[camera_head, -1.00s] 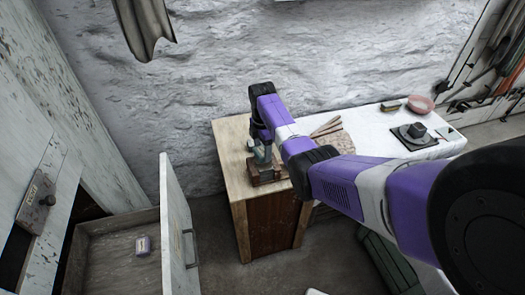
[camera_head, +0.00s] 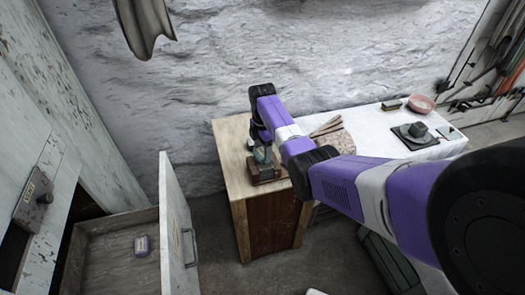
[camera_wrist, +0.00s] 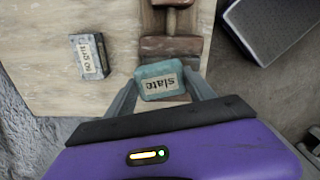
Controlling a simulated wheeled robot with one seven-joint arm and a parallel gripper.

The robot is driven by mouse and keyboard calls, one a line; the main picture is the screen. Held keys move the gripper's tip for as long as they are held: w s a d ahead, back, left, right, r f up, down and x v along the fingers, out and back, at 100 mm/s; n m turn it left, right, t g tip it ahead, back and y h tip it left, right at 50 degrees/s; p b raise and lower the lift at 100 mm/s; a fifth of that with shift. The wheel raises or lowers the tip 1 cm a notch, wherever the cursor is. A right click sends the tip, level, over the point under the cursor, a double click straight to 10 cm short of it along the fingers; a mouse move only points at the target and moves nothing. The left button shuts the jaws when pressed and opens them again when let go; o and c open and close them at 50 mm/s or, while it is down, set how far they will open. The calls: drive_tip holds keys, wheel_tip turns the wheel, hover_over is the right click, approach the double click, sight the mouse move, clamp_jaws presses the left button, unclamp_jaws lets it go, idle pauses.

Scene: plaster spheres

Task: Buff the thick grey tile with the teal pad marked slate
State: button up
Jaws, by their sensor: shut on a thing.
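The teal pad marked "slate" (camera_wrist: 158,72) is between the fingers of my gripper (camera_wrist: 162,88) in the wrist view, its label upside down. My gripper is shut on it. In the head view my gripper (camera_head: 262,152) is over the wooden bench at the near left end of the worktop. The pad is just over or against a brown wooden block (camera_wrist: 170,47); I cannot tell whether they touch. A grey block on a flat dark square slab (camera_head: 402,139) stands on the white table at right; I cannot tell whether either is the thick grey tile.
A small labelled grey block (camera_wrist: 88,57) lies left on the wooden bench top (camera_wrist: 45,95). Wooden sticks (camera_head: 327,128), a small brown block (camera_head: 391,104) and a pink bowl (camera_head: 421,101) are on the worktop.

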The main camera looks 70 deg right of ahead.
drive_tip(key=shift+w+d+f+b, duration=0.1)
drive_tip(key=shift+w+d+b, duration=0.65)
drive_tip(key=shift+b, duration=0.5)
drive_tip(key=shift+w+a, duration=0.1)
drive_tip(key=shift+a, duration=0.05)
drive_tip(key=shift+s+a+r+p, duration=0.3)
drive_tip(key=shift+s+p, duration=0.2)
drive_tip(key=shift+p, duration=0.65)
drive_tip(key=shift+s+a+f+p, duration=0.15)
drive_tip(key=shift+s+a+p, duration=0.25)
drive_tip(key=shift+p, duration=0.25)
